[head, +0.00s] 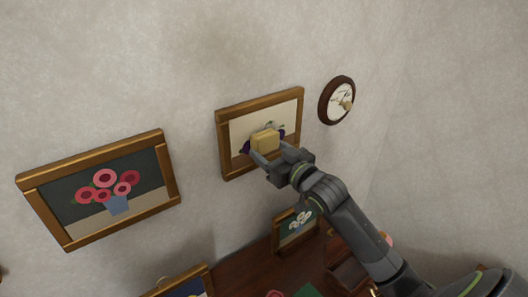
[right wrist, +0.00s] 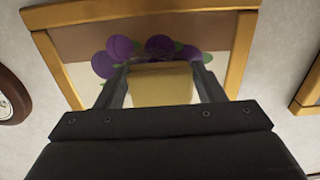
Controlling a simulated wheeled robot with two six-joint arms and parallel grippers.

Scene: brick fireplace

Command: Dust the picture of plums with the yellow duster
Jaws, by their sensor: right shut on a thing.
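The picture of plums (head: 237,131) hangs on the wall in a gold-brown frame, upper middle of the head view. Its purple plums (right wrist: 161,47) show in the right wrist view, partly hidden behind the duster. The yellow duster (head: 265,140) is a pale yellow block in front of the picture's middle. My right gripper (head: 267,153) is shut on the duster (right wrist: 160,84), one finger at each side. The duster is close to the picture; I cannot tell whether it touches. My left gripper is not in view.
A flower picture (head: 60,180) hangs to the left, and a round dark-framed picture or clock (head: 325,101) to the right. Below, a small framed picture (head: 296,229) stands by a brown wooden surface (head: 236,258). The wall between the hanging frames is bare.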

